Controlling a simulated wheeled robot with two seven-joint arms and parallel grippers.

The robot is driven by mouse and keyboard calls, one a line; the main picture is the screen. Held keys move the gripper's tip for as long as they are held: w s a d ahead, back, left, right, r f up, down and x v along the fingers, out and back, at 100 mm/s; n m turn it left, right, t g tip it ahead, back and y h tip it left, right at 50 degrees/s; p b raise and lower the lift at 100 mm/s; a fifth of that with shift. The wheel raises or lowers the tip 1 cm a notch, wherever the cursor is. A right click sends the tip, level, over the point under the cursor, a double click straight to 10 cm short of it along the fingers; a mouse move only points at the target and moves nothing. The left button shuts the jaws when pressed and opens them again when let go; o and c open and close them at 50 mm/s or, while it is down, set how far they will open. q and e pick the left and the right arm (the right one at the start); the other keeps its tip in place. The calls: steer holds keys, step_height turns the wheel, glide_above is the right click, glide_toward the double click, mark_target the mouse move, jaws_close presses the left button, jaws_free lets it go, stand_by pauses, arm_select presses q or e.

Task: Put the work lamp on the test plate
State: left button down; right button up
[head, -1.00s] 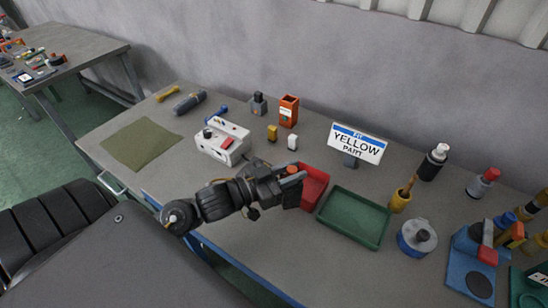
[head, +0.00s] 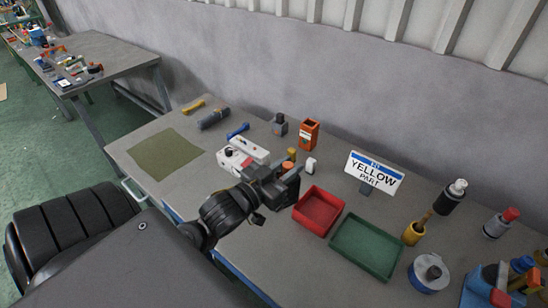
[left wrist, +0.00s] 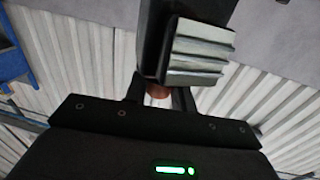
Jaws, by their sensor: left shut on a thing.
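My left gripper (head: 280,183) is shut on a dark block-like thing with an orange round top (head: 288,165), which I take to be the work lamp. In the left wrist view a dark body with a grey ribbed block (left wrist: 200,52) fills the space beyond the fingers. The gripper is above the table, between the white unit and the red tray. The white unit (head: 232,162) with a red patch is partly hidden behind it. I cannot tell for sure which thing is the test plate. My right gripper is out of view.
A red tray (head: 334,198) and a green tray (head: 340,255) stand to the right of the gripper. A "YELLOW PART" sign (head: 374,172) stands behind them. An orange holder (head: 308,134) is farther back. A flat green mat (head: 165,153) at the left is bare.

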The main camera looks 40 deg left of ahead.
arm_select(q)
steer(key=w+a+f+b, duration=0.7)
steer(key=a+f+b, duration=0.2)
steer(key=f, duration=0.3)
steer(key=shift+w+a+f, duration=0.2)
steer(key=shift+a+f, duration=0.05)
steer(key=shift+a, duration=0.5)
steer(key=shift+f, duration=0.2)
steer(key=c, duration=1.2)
jaws_free()
steer(key=shift+o, duration=0.2)
